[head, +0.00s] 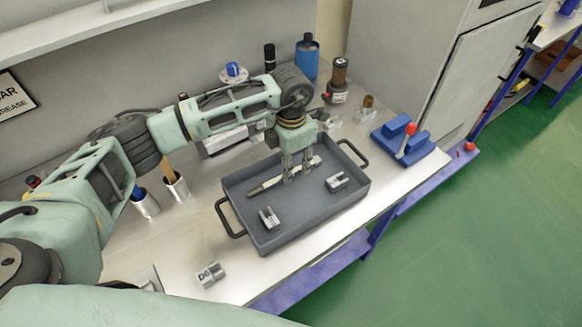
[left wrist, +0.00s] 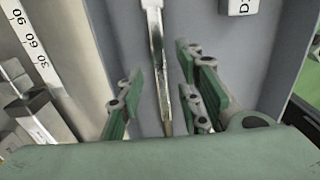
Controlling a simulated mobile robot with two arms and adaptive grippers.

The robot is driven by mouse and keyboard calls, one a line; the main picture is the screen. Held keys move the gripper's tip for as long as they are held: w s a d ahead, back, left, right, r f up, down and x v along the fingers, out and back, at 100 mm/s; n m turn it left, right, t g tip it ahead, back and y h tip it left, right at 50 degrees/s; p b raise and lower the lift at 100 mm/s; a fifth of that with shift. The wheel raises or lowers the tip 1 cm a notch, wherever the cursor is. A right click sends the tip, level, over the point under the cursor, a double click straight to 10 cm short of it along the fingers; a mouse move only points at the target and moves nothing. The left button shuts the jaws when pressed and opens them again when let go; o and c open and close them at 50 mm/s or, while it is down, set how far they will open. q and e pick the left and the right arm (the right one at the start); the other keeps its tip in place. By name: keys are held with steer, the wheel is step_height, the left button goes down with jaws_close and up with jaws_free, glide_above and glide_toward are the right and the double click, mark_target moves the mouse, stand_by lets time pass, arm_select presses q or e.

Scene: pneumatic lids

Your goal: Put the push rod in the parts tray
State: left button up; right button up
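The push rod (head: 268,184) is a slim metal rod with a broader flat end. It lies at a slant inside the grey parts tray (head: 282,236), seemingly on its floor. My left gripper (head: 296,176) points down over the tray, with its fingers on either side of the rod. In the left wrist view the rod (left wrist: 158,60) runs between the green finger pads (left wrist: 160,100), with a gap on both sides, so the gripper is open. My right gripper is not in view.
Two metal blocks (head: 269,218) (head: 337,181) lie in the tray. A cylindrical part marked D6 (head: 210,274) lies on the bench in front. Metal cups (head: 176,188) stand left; a blue fixture with a red-knobbed lever (head: 411,140) stands right. Bottles stand at the back.

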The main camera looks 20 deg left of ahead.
arm_select(q)
step_height(320, 180, up, 10)
steer(key=b, duration=0.3)
steer(key=shift+r, duration=0.25)
